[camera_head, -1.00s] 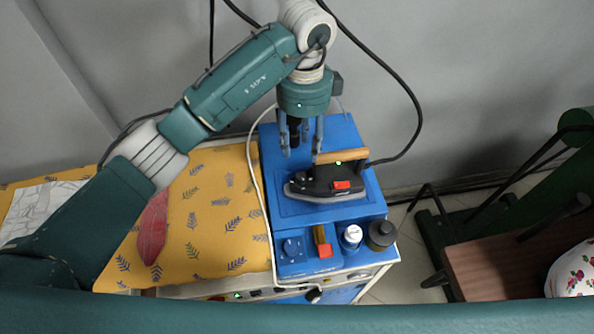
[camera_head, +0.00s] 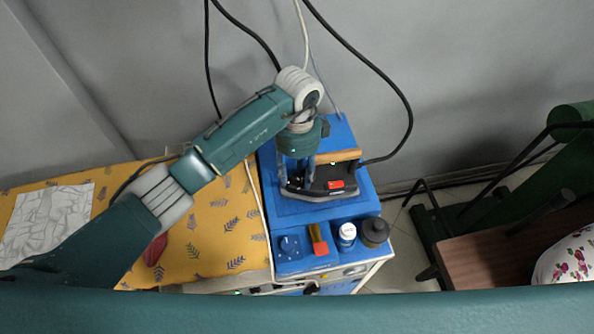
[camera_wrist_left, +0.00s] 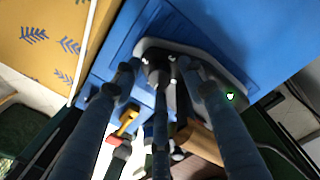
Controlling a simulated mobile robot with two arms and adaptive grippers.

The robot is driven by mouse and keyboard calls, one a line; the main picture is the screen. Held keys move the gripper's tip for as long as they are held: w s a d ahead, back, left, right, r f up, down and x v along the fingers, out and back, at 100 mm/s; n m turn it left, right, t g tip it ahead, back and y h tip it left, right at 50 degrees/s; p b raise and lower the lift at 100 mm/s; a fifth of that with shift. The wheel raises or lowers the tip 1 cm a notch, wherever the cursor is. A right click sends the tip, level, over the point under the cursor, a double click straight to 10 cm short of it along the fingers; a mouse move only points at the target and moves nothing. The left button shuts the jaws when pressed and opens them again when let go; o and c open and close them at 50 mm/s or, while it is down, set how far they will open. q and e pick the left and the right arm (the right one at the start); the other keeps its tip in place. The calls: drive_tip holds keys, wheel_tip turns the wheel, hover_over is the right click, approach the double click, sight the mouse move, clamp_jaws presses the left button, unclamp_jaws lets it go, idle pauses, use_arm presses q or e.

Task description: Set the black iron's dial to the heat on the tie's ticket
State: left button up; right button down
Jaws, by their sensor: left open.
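The black iron (camera_head: 323,188), with a wooden handle (camera_head: 338,156) and a red label, lies on the blue station. Its pale sole edge shows in the left wrist view (camera_wrist_left: 205,53). My left gripper (camera_head: 297,184) is open and points down at the iron's left end. In the left wrist view its fingers (camera_wrist_left: 160,85) spread around a small dark round part on the iron, likely the dial. Its setting cannot be read, and contact is unclear. The red tie (camera_head: 155,250) is mostly behind my left arm; no ticket shows. My right gripper is out of view.
The blue station (camera_head: 368,203) carries a blue knob (camera_head: 290,246), a red-and-yellow item (camera_head: 318,240), a white-capped bottle (camera_head: 346,236) and a dark jar (camera_head: 375,232). A patterned yellow board (camera_head: 215,215) is left. Black cables hang behind.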

sight(298, 174)
use_arm(q)
clamp_jaws()
drive_tip(key=shift+w+f+m+b, duration=0.15)
drive_tip(key=shift+m+b, duration=0.75)
drive_tip(key=shift+m, duration=0.6)
drive_tip(key=shift+r, duration=0.2)
drive_tip(key=shift+c, duration=0.2)
unclamp_jaws()
drive_tip(key=shift+o, duration=0.2)
drive_tip(key=shift+r, duration=0.1)
wheel_tip(298, 174, up, 12)
drive_tip(key=shift+w+d, duration=0.15)
drive_tip(key=shift+d, duration=0.05)
